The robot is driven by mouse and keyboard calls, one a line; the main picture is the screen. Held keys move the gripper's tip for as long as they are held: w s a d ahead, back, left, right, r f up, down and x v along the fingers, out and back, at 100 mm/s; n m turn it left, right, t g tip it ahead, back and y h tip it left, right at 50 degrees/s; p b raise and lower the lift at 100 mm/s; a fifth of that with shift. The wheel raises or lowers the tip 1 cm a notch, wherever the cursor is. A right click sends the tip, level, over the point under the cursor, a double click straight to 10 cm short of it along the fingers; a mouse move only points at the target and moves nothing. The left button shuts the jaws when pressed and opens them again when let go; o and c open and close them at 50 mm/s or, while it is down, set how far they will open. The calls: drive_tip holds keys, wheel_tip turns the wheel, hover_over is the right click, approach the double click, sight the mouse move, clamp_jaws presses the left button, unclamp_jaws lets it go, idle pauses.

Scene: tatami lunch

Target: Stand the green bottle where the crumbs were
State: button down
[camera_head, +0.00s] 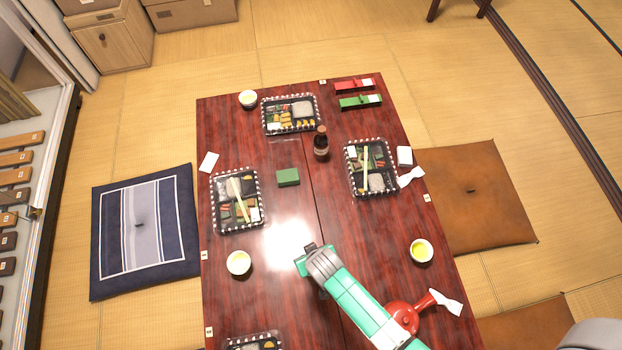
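I cannot make out a green bottle. The one bottle I see is dark brown (321,146), upright on the red-brown table (320,215), right of the table's middle seam. No crumbs can be made out on the table; a bright glare patch covers part of its middle. My gripper (303,262) is low over the table, just below that glare and well toward the near side from the bottle. It is seen from above, mostly covered by its own wrist, and its finger gap does not show. Nothing is seen in it.
Bento trays stand at left (257,200), right (394,170) and back (264,122). A green box (288,177) is near the middle. Tea cups (238,262) (421,250) and a red teapot (404,316) flank my arm. Red (345,86) and green (352,103) cases lie back right.

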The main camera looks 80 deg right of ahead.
drive_tip(key=shift+w+f, duration=0.1)
drive_tip(key=shift+f, duration=0.5)
drive_tip(key=c, duration=1.1)
unclamp_jaws()
drive_tip(key=shift+r, duration=0.35)
drive_tip(key=p+v, duration=0.5)
drive_tip(key=v, duration=0.6)
drive_tip(key=shift+s+a+r+p, duration=0.15)
drive_tip(key=shift+s+r+p, duration=0.1)
drive_tip(key=shift+p, duration=0.1)
drive_tip(key=shift+w, duration=0.15)
